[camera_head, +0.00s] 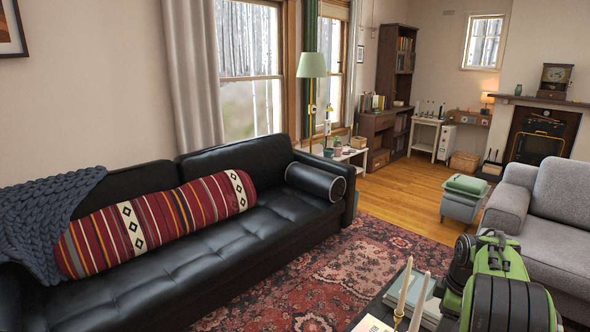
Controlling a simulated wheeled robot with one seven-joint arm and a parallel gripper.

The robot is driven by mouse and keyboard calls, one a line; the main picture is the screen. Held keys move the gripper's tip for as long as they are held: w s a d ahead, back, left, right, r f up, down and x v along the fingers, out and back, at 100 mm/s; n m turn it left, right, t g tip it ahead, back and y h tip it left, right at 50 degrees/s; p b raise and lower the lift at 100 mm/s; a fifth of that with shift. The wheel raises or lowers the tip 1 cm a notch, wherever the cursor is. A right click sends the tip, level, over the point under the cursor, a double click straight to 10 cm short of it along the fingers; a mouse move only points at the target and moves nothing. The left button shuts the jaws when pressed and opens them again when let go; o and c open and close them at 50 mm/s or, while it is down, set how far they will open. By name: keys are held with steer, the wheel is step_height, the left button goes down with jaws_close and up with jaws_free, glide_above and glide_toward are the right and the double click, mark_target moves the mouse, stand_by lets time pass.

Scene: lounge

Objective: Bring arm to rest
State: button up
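Part of my own green and black arm (503,290) shows at the bottom right corner, folded low in front of the grey sofa. It stands beside the candles at the near edge of the picture. I cannot make out my gripper's fingers anywhere in this view. Nothing held can be seen.
A low table (372,308) with cream candles (404,293) and books lies close to my arm. A black leather sofa (190,255) is at left, a grey sofa (555,225) at right. A patterned rug (330,285) and open wood floor (405,190) lie between.

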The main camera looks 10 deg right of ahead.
steer(key=s+a+r+m+t, duration=0.1)
steer(key=s+a+r+m, duration=0.25)
steer(key=a+r, duration=0.4)
steer(key=s+a+r+m+t, duration=0.15)
steer(key=s+a+r, duration=0.35)
steer(key=a, duration=0.5)
steer(key=s+a+f+m+t, duration=0.1)
steer(key=s+a+m, duration=0.25)
steer(key=s, duration=0.55)
steer(key=s+a+f+m, duration=0.1)
steer(key=s+a+m, duration=0.1)
steer(key=s+a, duration=0.45)
step_height(320, 180, up, 13)
steer(key=s+d+p, duration=0.1)
steer(key=s+p, duration=0.1)
steer(key=p, duration=1.1)
steer(key=shift+d+r, duration=0.2)
steer(key=shift+d, duration=0.15)
steer(key=shift+s, duration=0.1)
